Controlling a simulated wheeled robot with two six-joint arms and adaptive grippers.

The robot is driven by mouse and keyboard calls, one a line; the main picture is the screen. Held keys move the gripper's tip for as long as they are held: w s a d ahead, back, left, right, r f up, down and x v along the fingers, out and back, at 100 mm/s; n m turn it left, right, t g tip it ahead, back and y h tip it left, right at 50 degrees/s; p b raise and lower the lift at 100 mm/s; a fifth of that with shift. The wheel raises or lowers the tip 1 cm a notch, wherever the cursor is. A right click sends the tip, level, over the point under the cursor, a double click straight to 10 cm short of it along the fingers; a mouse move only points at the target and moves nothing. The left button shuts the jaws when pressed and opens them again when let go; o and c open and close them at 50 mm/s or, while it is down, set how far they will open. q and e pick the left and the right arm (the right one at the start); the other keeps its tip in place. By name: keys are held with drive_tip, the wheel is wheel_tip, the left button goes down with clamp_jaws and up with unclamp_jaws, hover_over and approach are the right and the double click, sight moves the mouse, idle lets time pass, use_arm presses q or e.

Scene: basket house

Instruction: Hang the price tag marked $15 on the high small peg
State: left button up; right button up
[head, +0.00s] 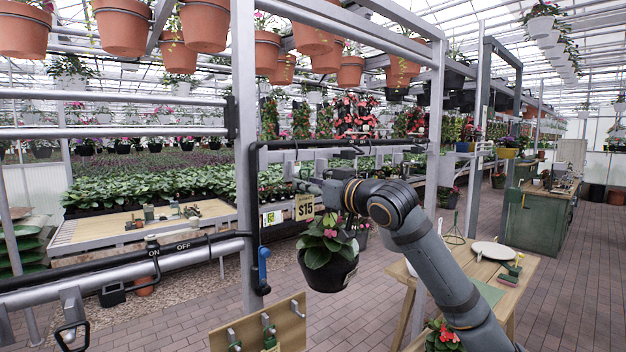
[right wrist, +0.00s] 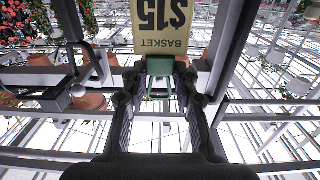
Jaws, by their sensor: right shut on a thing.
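The cream price tag marked $15 (head: 304,207) hangs from my right gripper (head: 312,187), high in front of the metal frame. In the right wrist view the tag (right wrist: 160,25) appears upside down, with the word BASKET on it. There my right gripper's fingers (right wrist: 158,98) are shut on the green piece (right wrist: 160,78) at the tag's edge. A thin peg-like part with a round pale tip (right wrist: 78,90) shows left of the fingers, apart from the tag. I cannot tell for sure which part is the high small peg. My left gripper is not in view.
A potted plant (head: 328,268) in a black basket hangs just below the tag. A small green-and-white sign (head: 271,218) is left of it. A wooden board with pegs (head: 291,328) is low in front. A wooden table (head: 522,285) stands at the right; brick floor is free behind.

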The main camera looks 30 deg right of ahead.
idle(0.6)
drive_tip(key=shift+w, duration=0.1)
idle(0.3)
drive_tip(key=w+p, duration=0.2)
drive_tip(key=p, duration=0.1)
drive_tip(key=shift+a+r, duration=0.1)
drive_tip(key=shift+r, duration=0.05)
drive_tip(key=shift+w+f, duration=0.2)
drive_tip(key=shift+w, duration=0.05)
drive_tip(key=shift+p, duration=0.35)
